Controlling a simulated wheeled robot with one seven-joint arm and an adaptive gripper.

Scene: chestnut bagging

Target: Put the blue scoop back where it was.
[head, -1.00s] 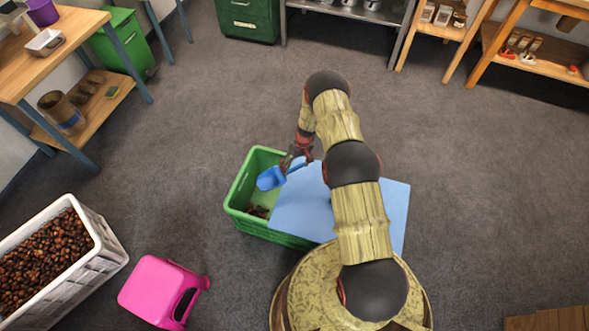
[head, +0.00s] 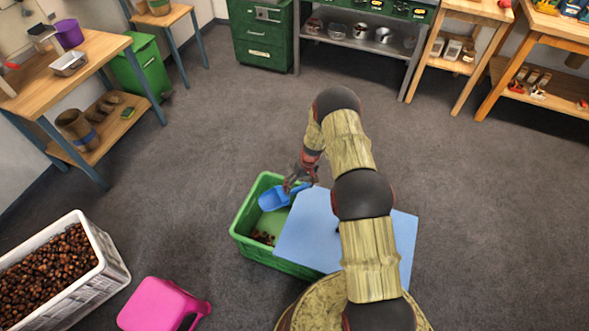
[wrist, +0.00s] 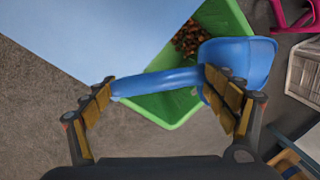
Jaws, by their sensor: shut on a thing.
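The blue scoop (head: 273,199) is in my gripper (head: 301,186), above the far end of the green crate (head: 242,236). In the wrist view the scoop's handle (wrist: 160,83) lies across between the two fingers of my gripper (wrist: 155,98), and its bowl (wrist: 243,58) extends past the right finger. The bowl looks empty. The crate also shows below the scoop in the wrist view (wrist: 228,22), with a few chestnuts (wrist: 188,38) at its bottom. My fingers hide part of the scoop.
A light blue board (head: 308,232) covers the right part of the crate. A white crate full of chestnuts (head: 108,262) and a pink stool (head: 160,303) stand at the left. A wooden bench (head: 95,62) is farther left. The floor right of the board is clear.

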